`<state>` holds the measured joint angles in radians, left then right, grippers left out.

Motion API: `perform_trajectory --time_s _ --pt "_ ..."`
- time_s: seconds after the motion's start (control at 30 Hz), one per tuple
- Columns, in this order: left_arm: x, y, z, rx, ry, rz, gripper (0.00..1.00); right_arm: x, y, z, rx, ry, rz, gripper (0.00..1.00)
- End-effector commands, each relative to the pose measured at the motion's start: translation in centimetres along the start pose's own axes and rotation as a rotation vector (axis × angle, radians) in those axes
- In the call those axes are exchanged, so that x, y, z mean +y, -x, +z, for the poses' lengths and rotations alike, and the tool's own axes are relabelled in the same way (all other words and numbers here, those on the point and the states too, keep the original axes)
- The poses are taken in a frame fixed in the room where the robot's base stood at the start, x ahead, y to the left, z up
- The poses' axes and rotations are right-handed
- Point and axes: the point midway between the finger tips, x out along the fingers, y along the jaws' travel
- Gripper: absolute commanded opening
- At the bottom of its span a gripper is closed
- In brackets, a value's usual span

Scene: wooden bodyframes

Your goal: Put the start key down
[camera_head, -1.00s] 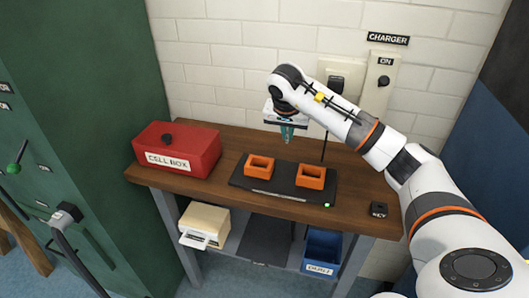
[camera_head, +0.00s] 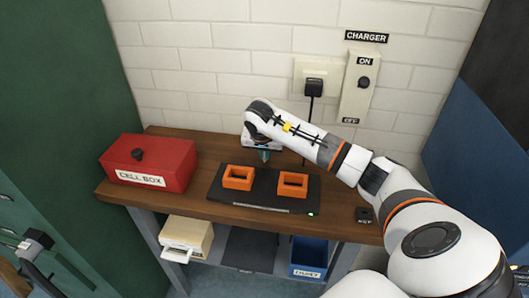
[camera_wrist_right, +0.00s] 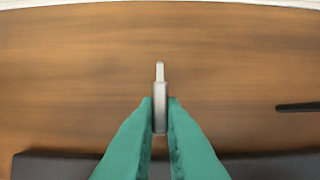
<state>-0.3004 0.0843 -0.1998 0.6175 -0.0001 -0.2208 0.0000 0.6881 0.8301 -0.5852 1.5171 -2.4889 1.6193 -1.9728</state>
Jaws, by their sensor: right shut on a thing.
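My right gripper (camera_head: 265,155) is low over the back of the wooden table, behind the black charging base (camera_head: 266,189). Its teal fingers (camera_wrist_right: 160,125) are shut on a small grey key (camera_wrist_right: 160,88), which points away from the wrist in the right wrist view. Wood lies beneath the key; whether it touches the table I cannot tell. In the head view the key is too small to make out. A small black block labelled KEY (camera_head: 364,214) sits at the table's right end.
Two orange holders (camera_head: 238,177) stand on the base, which has a green light. A red cell box (camera_head: 150,164) is at the left. The charger switch (camera_head: 360,84) and a plugged socket (camera_head: 313,83) are on the wall. Bare wood (camera_head: 215,150) lies behind the base.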

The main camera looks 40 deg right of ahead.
Motion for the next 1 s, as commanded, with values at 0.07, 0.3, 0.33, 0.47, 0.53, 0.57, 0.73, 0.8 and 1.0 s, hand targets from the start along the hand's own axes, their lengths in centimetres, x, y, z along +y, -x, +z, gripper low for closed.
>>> perform_trajectory --time_s 0.07,0.3,0.33,0.47,0.53,0.57,0.73,0.8,1.0 --pt "-0.1 0.2 0.7 -0.011 0.001 -0.001 1.0 0.0 -0.5 -0.2 0.001 -0.001 0.0 0.0" --pt "-0.5 0.0 0.9 -0.015 0.003 -0.006 1.0 0.0 -0.6 -0.2 -0.001 0.0 0.001 0.0" --pt "-0.5 -0.1 0.9 -0.015 0.004 -0.005 1.0 0.0 -0.7 -0.2 -0.001 0.0 0.0 0.0" --pt "-0.5 0.0 0.7 -0.012 0.004 -0.006 1.0 0.0 -0.6 -0.2 -0.001 0.0 0.0 0.3" --pt "-0.5 0.0 0.6 -0.009 0.003 -0.006 1.0 0.0 -0.6 -0.2 -0.001 0.0 0.0 0.3" --pt "-0.5 0.0 0.5 -0.008 0.004 -0.006 1.0 0.0 -0.6 -0.2 -0.001 0.0 0.0 0.3" --pt "-0.5 0.1 0.3 -0.005 0.003 -0.006 1.0 0.0 -0.5 -0.2 -0.001 0.0 0.001 0.3" --pt "-0.5 0.1 0.2 -0.004 0.003 -0.006 1.0 0.0 -0.2 -0.1 -0.001 0.0 0.001 0.3" --pt "-0.4 -0.4 0.2 -0.003 0.002 -0.005 1.0 0.0 2.5 0.0 -0.006 0.0 0.003 0.3"
